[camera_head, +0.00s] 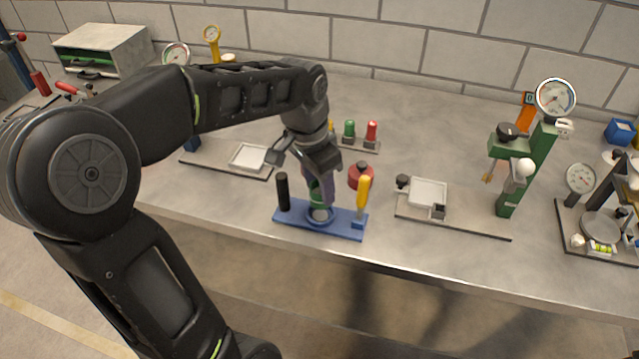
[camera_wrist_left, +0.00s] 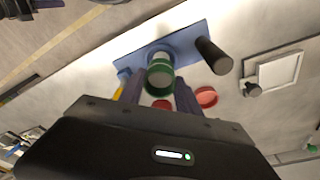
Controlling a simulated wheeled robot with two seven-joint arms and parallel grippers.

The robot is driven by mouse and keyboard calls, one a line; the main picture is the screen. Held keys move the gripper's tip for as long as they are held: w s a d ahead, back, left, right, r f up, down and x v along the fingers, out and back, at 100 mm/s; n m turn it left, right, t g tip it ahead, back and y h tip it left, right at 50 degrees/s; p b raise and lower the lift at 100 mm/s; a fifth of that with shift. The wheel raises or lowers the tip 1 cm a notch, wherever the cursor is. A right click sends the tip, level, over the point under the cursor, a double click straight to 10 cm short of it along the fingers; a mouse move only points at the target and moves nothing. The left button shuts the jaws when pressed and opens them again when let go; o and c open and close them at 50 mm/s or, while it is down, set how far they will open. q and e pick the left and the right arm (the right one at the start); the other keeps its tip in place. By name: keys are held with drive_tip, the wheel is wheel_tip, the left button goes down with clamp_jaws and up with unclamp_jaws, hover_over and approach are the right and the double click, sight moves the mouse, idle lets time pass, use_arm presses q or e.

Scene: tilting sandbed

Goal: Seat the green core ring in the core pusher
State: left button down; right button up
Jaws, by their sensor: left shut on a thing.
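The core pusher is a blue plate (camera_head: 290,219) near the front edge of the table. It has a black upright handle (camera_head: 283,191), a yellow-handled part (camera_head: 363,192) and a round seat in the middle. The plate also shows in the wrist view (camera_wrist_left: 188,41). My left gripper (camera_head: 320,197) points down over the seat. It is shut on the green core ring (camera_wrist_left: 159,78), which sits between the fingertips, right at a pale round post of the plate. In the head view the fingers partly hide the ring (camera_head: 317,209). I cannot tell whether it is fully down.
A red round piece (camera_head: 360,177) stands just behind the plate. Behind it is a rack with green (camera_head: 349,130) and red (camera_head: 371,131) pegs. A board with a white tray (camera_head: 429,192) lies to the right, before a green gauge stand (camera_head: 516,185). Another white tray (camera_head: 249,157) is at left.

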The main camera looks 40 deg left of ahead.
use_arm(q)
drive_tip(key=shift+f+b, duration=1.85)
drive_tip(key=shift+f, duration=0.6)
idle(0.8)
drive_tip(key=c, duration=0.8)
unclamp_jaws()
drive_tip(key=shift+o, duration=0.2)
drive_tip(key=shift+r, duration=0.15)
wheel_tip(320, 180, up, 8)
drive_tip(key=s, duration=0.1)
drive_tip(key=shift+a+f, duration=0.2)
drive_tip(key=shift+f, duration=0.05)
drive_tip(key=shift+s, duration=0.15)
